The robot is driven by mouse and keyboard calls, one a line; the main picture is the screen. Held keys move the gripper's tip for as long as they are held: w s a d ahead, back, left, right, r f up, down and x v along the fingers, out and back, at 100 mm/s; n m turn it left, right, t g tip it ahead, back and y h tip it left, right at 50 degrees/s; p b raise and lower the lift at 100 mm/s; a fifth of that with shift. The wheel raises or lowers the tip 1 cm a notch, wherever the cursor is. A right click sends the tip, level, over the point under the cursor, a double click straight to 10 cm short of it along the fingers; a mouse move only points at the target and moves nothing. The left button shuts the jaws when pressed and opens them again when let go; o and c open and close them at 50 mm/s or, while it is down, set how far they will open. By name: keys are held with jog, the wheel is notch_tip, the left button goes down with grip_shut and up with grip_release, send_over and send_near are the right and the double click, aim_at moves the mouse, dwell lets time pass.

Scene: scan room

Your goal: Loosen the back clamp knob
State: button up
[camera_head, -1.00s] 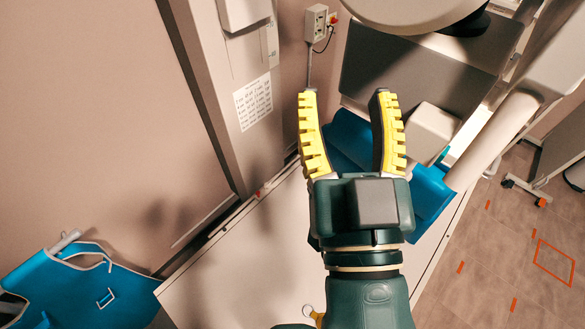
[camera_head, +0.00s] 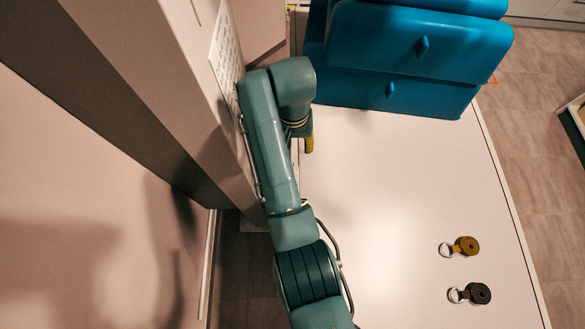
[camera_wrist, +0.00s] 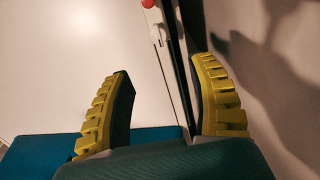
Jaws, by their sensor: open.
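In the wrist view a small red round part (camera_wrist: 148,3), which looks like a clamp knob, is cut off by the top edge. A pale fitting (camera_wrist: 157,34) sits just below it, beside the dark rail (camera_wrist: 176,70) along the table's edge. My gripper (camera_wrist: 162,70) is open and empty, its yellow-ribbed fingers wide apart, with the knob beyond the fingertips. In the head view only one yellow finger (camera_head: 309,145) shows, beyond my arm and over the table's wall side. No knob shows there; my arm covers part of that edge.
The white tabletop (camera_head: 390,190) is mostly clear. Blue padded blocks (camera_head: 420,50) stand at its far end. A tan rolled strap (camera_head: 466,246) and a dark one (camera_head: 479,293) lie near the right edge. A wall column (camera_head: 150,80) stands close on my arm's left.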

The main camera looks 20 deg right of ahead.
notch_tip(320, 180, down, 14)
jog(key=shift+s+d+f+b, duration=0.1)
jog(key=shift+f+b, duration=0.05)
jog(key=shift+b, duration=0.6)
grip_shut()
